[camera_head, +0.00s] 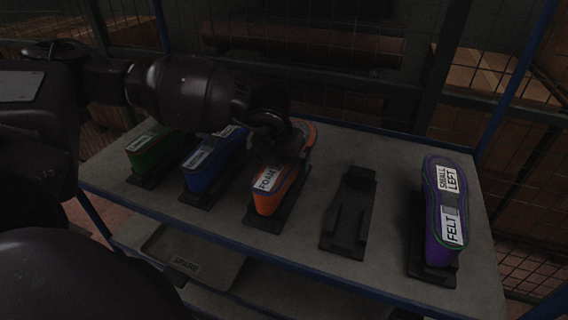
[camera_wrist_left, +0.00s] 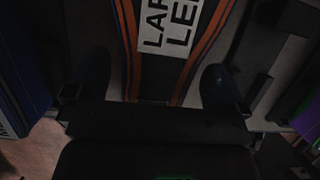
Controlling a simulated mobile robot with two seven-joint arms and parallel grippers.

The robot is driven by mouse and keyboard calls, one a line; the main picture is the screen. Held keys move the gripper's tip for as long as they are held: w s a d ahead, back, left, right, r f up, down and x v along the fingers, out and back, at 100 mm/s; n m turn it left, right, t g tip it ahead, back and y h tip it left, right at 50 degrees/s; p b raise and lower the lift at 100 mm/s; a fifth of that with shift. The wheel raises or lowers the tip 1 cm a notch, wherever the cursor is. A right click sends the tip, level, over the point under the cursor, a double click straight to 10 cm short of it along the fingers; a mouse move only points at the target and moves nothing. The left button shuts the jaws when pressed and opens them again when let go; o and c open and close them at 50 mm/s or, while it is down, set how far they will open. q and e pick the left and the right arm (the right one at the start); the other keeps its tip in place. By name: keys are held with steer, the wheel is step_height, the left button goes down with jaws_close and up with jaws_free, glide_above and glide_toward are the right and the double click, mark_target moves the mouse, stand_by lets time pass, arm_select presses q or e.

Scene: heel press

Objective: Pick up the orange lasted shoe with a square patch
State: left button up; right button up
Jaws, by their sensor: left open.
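The orange lasted shoe (camera_head: 268,204) sits in a black cradle (camera_head: 262,224) in the middle of the bench, with a white label reading "FOAM" at its near end. In the left wrist view the shoe (camera_wrist_left: 187,68) shows a dark top, orange edges and a label partly reading "LAR" and "LE". My left gripper (camera_head: 284,146) is over the middle of the shoe and hides that part in the head view. In the wrist view its two fingers (camera_wrist_left: 155,84) stand open, one on either side of the shoe. A square patch cannot be made out. My right gripper is not in view.
A blue shoe (camera_head: 208,168) and a green shoe (camera_head: 150,152) stand in cradles to the left. An empty black cradle (camera_head: 349,212) is to the right, then a purple shoe (camera_head: 430,225) labelled "SMALL LEFT FELT". The grey bench (camera_head: 390,150) has mesh fencing behind it.

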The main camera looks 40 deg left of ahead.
arm_select(q)
steer(key=shift+x, duration=1.3)
steer(key=shift+w+r, duration=0.1)
steer(key=shift+w, duration=0.05)
steer(key=c, duration=1.4)
